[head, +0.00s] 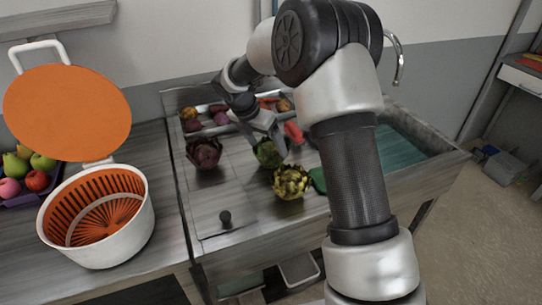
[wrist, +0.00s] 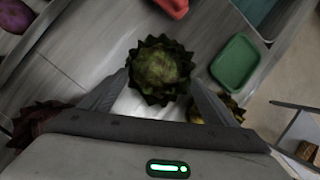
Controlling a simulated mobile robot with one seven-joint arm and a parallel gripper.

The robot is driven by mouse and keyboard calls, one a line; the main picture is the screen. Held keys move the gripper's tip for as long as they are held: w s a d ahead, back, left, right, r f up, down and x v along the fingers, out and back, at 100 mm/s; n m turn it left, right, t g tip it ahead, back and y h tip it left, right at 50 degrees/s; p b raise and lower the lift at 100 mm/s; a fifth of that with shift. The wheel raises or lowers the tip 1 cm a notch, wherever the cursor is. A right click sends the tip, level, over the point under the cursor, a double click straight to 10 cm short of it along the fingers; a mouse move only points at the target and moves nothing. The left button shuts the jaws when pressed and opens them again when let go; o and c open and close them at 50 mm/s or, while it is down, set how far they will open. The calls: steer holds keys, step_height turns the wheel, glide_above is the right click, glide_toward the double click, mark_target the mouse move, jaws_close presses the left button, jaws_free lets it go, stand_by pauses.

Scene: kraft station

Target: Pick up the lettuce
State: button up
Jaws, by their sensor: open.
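A round, dark green leafy head, which looks like the lettuce (head: 267,153), sits on the metal counter. It also shows in the wrist view (wrist: 160,68), with jagged leaf edges. My gripper (head: 270,138) is just above and beside it, pointing down. In the wrist view my gripper (wrist: 159,80) is open, one finger on each side of the head's near part. I cannot tell whether the fingers touch it. A yellow-green leafy head (head: 291,182) sits nearer the front, and a dark purple one (head: 203,152) sits to the left.
A tray of vegetables (head: 213,125) lies behind. A red item (head: 293,132) and a green board or dish (wrist: 236,63) are close by. A sink (head: 400,147) is at right. A white salad spinner (head: 128,228) with orange basket stands left, near a fruit crate (head: 22,198).

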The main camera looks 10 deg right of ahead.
mark_target(272, 153)
steer(key=shift+w+x, duration=0.2)
steer(key=shift+x, duration=2.9)
steer(key=shift+r, duration=0.1)
steer(key=c, duration=0.9)
